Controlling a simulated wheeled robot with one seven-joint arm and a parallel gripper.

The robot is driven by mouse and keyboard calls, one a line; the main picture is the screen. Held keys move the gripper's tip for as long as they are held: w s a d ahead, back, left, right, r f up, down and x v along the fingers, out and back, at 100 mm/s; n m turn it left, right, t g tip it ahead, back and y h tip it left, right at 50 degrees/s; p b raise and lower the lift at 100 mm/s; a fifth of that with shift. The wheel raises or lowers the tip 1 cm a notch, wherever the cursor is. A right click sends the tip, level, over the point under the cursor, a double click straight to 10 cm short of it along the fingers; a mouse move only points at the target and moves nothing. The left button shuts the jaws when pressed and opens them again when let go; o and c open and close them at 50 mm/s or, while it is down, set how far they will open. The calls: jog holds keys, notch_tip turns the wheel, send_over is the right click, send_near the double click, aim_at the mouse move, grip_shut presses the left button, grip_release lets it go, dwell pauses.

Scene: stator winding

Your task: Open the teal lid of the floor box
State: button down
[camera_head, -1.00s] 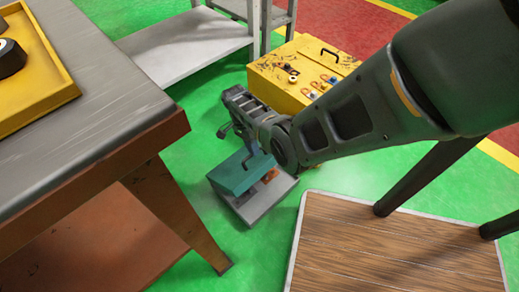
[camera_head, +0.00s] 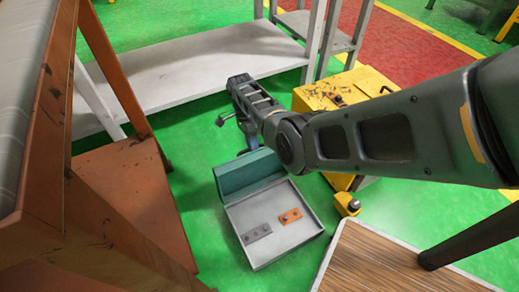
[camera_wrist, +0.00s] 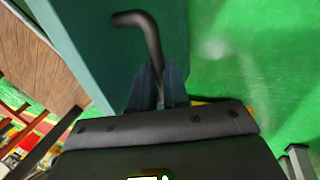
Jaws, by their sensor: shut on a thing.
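The floor box (camera_head: 272,250) is a shallow grey box on the green floor. Its teal lid (camera_head: 240,176) stands raised along the back edge, so the inside shows. In the wrist view the lid (camera_wrist: 85,45) fills the upper left, with a dark bent handle (camera_wrist: 146,32) on it. My gripper (camera_wrist: 160,80) is shut on the handle between its two fingers. In the head view the gripper is mostly hidden behind my arm and the lid.
Inside the box lie an orange plate (camera_head: 290,216) and a grey plate (camera_head: 257,233). A yellow box (camera_head: 345,88) stands behind my arm. An orange-brown workbench (camera_head: 125,185) is at left, a white shelf (camera_head: 205,68) behind, and a wooden-topped platform (camera_head: 370,262) at lower right.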

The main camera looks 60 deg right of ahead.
jog(key=shift+w+d+f+g+y+b, duration=0.5)
jog(key=shift+w+f+g+b, duration=0.3)
jog(key=shift+b, duration=0.9)
jog(key=shift+w+d, duration=0.15)
jog(key=shift+r, duration=0.1)
jog(key=c, duration=1.5)
grip_release()
jog(key=o, duration=0.4)
jog(key=shift+w+d+r, duration=0.1)
jog(key=shift+w+r, duration=0.05)
jog(key=shift+r, duration=0.1)
jog(key=shift+p+v, duration=0.6)
jog(key=shift+v, duration=3.25)
